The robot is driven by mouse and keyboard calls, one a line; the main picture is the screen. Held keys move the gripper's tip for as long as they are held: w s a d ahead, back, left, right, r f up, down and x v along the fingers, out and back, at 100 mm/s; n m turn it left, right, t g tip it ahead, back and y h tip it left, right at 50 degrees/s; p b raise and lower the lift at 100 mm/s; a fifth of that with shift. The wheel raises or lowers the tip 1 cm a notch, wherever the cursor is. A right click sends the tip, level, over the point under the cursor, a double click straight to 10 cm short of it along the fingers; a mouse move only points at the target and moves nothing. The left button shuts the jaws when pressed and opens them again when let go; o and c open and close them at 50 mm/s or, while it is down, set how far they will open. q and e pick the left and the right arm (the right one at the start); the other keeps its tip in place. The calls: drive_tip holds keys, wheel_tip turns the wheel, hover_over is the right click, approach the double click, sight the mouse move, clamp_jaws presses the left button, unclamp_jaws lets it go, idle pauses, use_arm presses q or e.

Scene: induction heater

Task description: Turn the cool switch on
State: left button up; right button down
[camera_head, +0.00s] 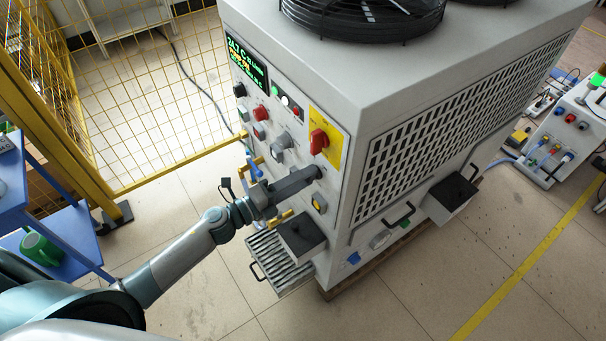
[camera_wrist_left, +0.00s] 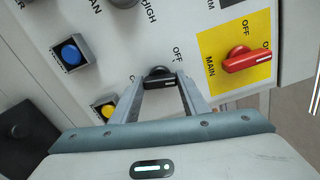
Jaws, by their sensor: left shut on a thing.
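The heater's white front panel (camera_head: 290,125) faces my left arm. My left gripper (camera_head: 316,173) reaches it from the left and is shut on a dark rotary knob at the panel's lower right. In the left wrist view the black knob (camera_wrist_left: 159,77) sits between the two fingertips of my left gripper (camera_wrist_left: 160,84), with an "OFF" label above it. The knob's own name is not readable, and its lower part is hidden. My right gripper is not in view.
A red main switch (camera_head: 318,140) on a yellow plate is close above the gripper. Blue (camera_wrist_left: 70,52) and yellow (camera_wrist_left: 108,108) buttons are near the knob. A yellow mesh fence (camera_head: 150,90) stands behind, and a blue shelf (camera_head: 65,235) is at the left.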

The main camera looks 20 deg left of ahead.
use_arm(q)
drive_tip(key=shift+n, duration=0.4)
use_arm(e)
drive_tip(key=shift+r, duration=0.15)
use_arm(q)
drive_tip(key=o, duration=1.1)
drive_tip(key=shift+c, duration=0.2)
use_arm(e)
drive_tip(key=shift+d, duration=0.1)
use_arm(q)
drive_tip(key=shift+s+a, duration=0.1)
drive_tip(key=shift+a, duration=0.05)
drive_tip(key=b+v, duration=0.5)
drive_tip(key=v, duration=1.2)
drive_tip(key=shift+b, duration=0.4)
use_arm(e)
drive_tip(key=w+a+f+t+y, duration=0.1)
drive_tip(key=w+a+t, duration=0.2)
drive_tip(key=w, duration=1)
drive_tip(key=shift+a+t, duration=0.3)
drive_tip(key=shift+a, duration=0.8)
